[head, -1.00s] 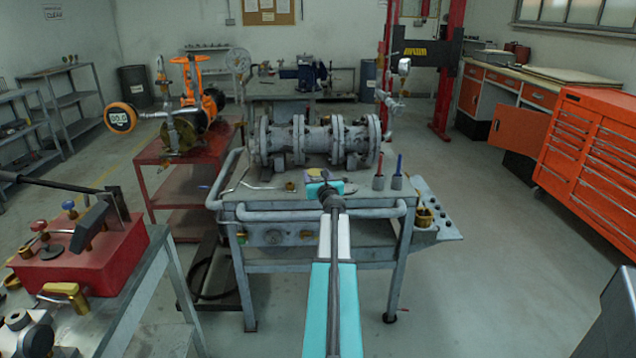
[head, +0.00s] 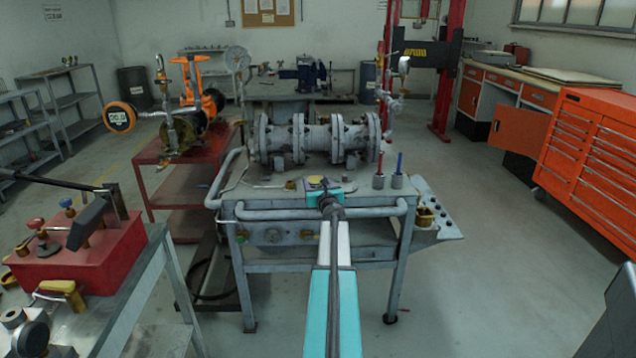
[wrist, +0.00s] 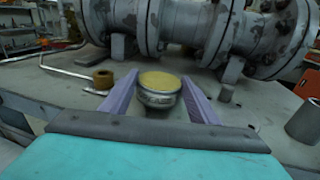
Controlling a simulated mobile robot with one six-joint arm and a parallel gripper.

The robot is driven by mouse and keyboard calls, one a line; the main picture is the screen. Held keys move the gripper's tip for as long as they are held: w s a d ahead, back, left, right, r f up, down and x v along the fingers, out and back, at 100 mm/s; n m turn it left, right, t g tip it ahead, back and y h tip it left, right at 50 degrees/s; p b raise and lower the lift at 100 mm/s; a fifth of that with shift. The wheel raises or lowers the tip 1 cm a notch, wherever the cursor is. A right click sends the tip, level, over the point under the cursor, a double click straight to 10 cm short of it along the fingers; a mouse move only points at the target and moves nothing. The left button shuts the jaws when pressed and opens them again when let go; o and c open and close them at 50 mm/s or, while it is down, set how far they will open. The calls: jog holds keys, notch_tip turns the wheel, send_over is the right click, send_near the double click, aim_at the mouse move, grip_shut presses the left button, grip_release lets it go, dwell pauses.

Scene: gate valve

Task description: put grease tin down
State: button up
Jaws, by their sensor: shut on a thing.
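The grease tin (wrist: 160,91) is a small round metal tin with a yellow top. In the wrist view it sits upright between the two purple fingers of my gripper (wrist: 160,104), which is shut on it.
A grey flanged gate valve (head: 318,139) lies behind the tin. A small brass ring (wrist: 103,79) and a bent rod (wrist: 62,70) are left of it. Two grey holders (head: 378,182) with red and blue tools stand right. Bare bench top lies around the tin.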

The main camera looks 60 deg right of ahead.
jog(key=shift+f+b, duration=0.3)
jog(key=o, duration=1.3)
jog(key=shift+r, duration=0.15)
jog(key=shift+r+p, duration=0.6)
jog(key=shift+p, duration=0.25)
jog(key=shift+f+v, duration=0.2)
jog(key=shift+v, duration=0.8)
jog(key=shift+b+v, duration=0.5)
jog(key=shift+v, duration=4.55)
